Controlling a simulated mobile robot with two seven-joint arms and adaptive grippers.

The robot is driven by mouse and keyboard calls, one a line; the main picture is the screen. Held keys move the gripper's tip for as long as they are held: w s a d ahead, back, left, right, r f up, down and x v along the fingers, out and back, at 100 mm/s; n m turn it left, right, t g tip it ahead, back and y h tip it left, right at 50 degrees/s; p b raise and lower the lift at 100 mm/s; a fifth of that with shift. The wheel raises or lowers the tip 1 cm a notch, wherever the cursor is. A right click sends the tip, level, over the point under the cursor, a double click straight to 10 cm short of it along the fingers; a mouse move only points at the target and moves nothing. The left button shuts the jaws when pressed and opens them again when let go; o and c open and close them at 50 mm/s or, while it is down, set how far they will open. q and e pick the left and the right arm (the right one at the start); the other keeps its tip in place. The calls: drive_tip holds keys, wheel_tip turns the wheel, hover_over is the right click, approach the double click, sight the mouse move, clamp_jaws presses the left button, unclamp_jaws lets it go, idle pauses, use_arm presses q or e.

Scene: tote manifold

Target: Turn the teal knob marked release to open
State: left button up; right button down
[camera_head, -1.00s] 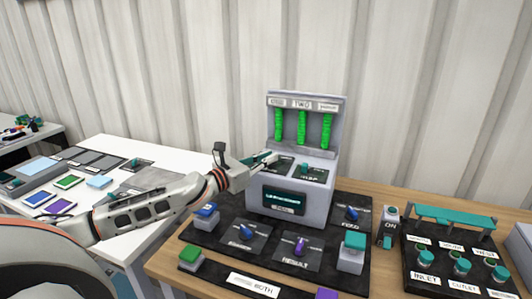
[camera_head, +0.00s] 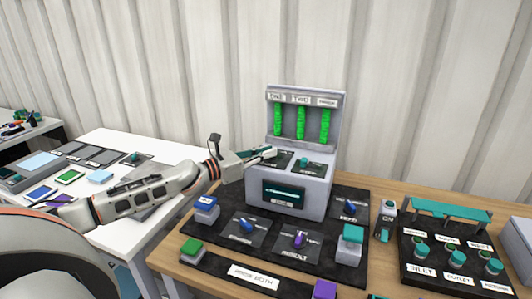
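A grey machine (camera_head: 289,196) stands on the wooden table, with green columns in its upright back. A teal knob (camera_head: 303,162) sits on the right-hand dark plate of its top ledge. My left gripper (camera_head: 270,153) reaches in from the left over the left-hand dark plate of that ledge. Its fingertips hide part of this plate, and a teal bit shows beside them. I cannot tell whether the fingers are open or touch a knob. The labels by these knobs are too small to read, so I cannot tell which is marked release. My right gripper is not in view.
A dark mat (camera_head: 215,254) in front of the machine carries blue, purple, green and teal controls. A black panel (camera_head: 427,279) with several teal knobs, marked inlet and outlet among others, stands at the right. A white table (camera_head: 115,146) with coloured tiles is at the left.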

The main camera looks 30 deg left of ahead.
use_arm(q)
drive_tip(key=o, duration=0.3)
drive_tip(key=shift+o, duration=0.2)
drive_tip(key=shift+v, duration=2.4)
drive_tip(key=v, duration=0.7)
drive_tip(key=shift+s+f, duration=0.1)
